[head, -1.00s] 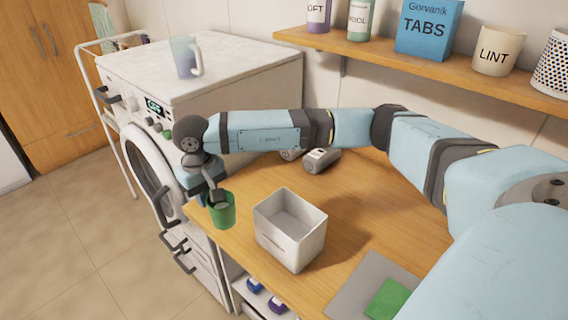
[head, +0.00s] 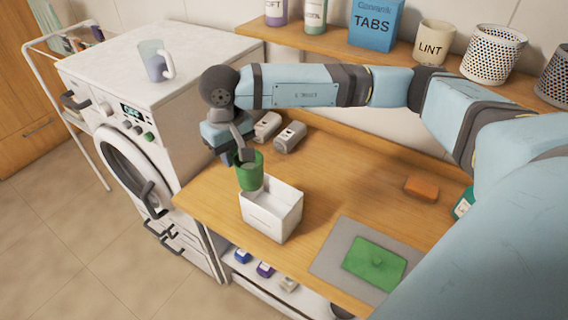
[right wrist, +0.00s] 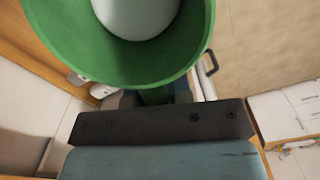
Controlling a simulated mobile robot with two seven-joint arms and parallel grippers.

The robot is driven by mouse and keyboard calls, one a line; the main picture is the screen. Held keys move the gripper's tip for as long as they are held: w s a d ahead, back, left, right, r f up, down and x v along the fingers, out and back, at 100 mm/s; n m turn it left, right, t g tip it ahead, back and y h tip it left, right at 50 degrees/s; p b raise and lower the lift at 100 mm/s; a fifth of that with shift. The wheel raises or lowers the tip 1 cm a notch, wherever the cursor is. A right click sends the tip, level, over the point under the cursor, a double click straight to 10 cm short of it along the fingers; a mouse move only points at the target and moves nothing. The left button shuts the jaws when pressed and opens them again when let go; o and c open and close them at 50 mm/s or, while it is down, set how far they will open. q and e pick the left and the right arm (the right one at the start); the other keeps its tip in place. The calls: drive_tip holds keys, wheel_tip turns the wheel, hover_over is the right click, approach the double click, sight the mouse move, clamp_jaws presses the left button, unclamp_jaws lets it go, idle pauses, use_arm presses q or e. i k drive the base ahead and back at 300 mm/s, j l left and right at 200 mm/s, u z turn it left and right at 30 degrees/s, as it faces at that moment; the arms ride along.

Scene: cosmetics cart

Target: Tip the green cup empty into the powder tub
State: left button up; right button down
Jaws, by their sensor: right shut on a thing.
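The green cup (head: 250,172) is held by my right gripper (head: 246,156) above the left back edge of the white powder tub (head: 270,219). The cup looks close to upright in the head view. In the right wrist view the green cup (right wrist: 80,55) fills the top, with a pale round area inside; whether that is powder or the cup's bottom I cannot tell. The tub is open at the top and stands on the wooden counter. Its inside is partly hidden by its front wall. My left gripper is not in view.
A green lid (head: 375,262) lies on a grey mat (head: 331,262) right of the tub. Grey containers (head: 290,137) stand behind the cup. An orange block (head: 422,187) lies at the right. A washing machine (head: 130,110) with a mug (head: 153,62) on top stands left.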

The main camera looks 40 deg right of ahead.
sight(275, 209)
drive_tip(key=j+z, duration=0.2)
drive_tip(key=z, duration=0.15)
drive_tip(key=j+z, duration=0.65)
drive_tip(key=i+j+z, duration=0.1)
drive_tip(key=z, duration=0.3)
drive_tip(key=j+z, duration=0.35)
